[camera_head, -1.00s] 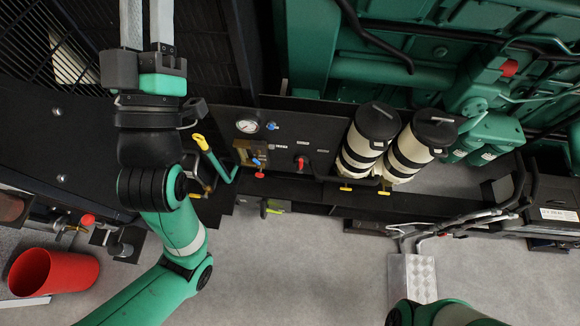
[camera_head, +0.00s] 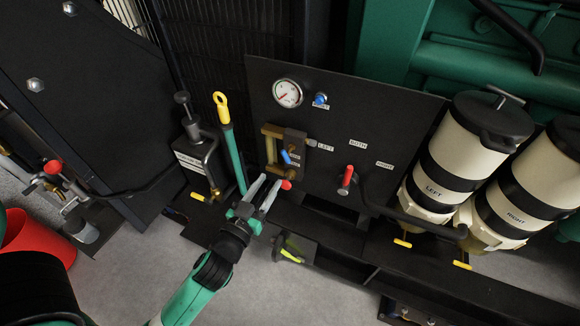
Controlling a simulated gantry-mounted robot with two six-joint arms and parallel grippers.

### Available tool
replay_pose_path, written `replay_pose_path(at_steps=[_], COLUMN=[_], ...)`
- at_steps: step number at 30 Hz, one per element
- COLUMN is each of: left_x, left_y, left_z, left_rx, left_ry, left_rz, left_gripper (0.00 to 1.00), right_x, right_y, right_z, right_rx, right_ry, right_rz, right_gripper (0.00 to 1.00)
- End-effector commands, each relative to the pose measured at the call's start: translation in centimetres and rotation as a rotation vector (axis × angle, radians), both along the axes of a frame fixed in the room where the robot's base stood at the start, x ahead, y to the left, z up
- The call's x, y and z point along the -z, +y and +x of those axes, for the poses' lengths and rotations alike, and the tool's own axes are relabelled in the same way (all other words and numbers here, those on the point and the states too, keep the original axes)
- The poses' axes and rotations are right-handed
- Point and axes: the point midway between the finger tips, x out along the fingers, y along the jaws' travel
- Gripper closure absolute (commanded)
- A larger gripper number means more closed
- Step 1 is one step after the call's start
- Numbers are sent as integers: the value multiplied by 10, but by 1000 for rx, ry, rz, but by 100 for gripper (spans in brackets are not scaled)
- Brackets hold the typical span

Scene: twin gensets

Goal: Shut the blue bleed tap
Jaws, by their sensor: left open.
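On the black panel (camera_head: 352,108), a small blue knob (camera_head: 320,99) sits beside the round gauge, with a label under it too small to read surely. A second blue part, a short blue lever (camera_head: 286,157), is on the brass-coloured fitting (camera_head: 270,145) lower left. I cannot tell from the labels which is the bleed tap. My left gripper (camera_head: 268,184) is open, its two pale fingers pointing up just below the fitting. A red knob (camera_head: 286,185) shows right at its fingertips; contact is unclear. My right gripper is not in view.
A gauge (camera_head: 288,93) and a red-handled valve (camera_head: 346,178) are on the panel. A yellow-ringed green handle (camera_head: 230,140) stands close left of the gripper. Two filter canisters, left (camera_head: 450,160) and right (camera_head: 535,185), stand at right. Grey floor (camera_head: 250,270) is open below.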

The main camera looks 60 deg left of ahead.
Motion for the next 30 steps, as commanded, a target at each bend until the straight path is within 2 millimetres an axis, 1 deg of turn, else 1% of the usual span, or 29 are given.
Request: replay_pose_path(at_steps=[5,8,15,19,24,30], left_x=[-3,-4,-2,-2,-2,-3], left_y=[7,19,54,67,74,74], left_z=[9,23,65,81,90,90], left_rx=[-1,-1,0,0,1,1], left_ry=[-3,-4,-4,-3,-2,-1], left_rz=[0,0,0,1,-1,0], left_gripper=[56,56,56,56,56,56], right_x=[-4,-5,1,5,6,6], right_y=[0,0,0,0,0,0], right_z=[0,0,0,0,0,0], right_rx=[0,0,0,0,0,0], right_ry=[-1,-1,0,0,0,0], right_rz=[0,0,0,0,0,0], right_gripper=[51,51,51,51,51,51])
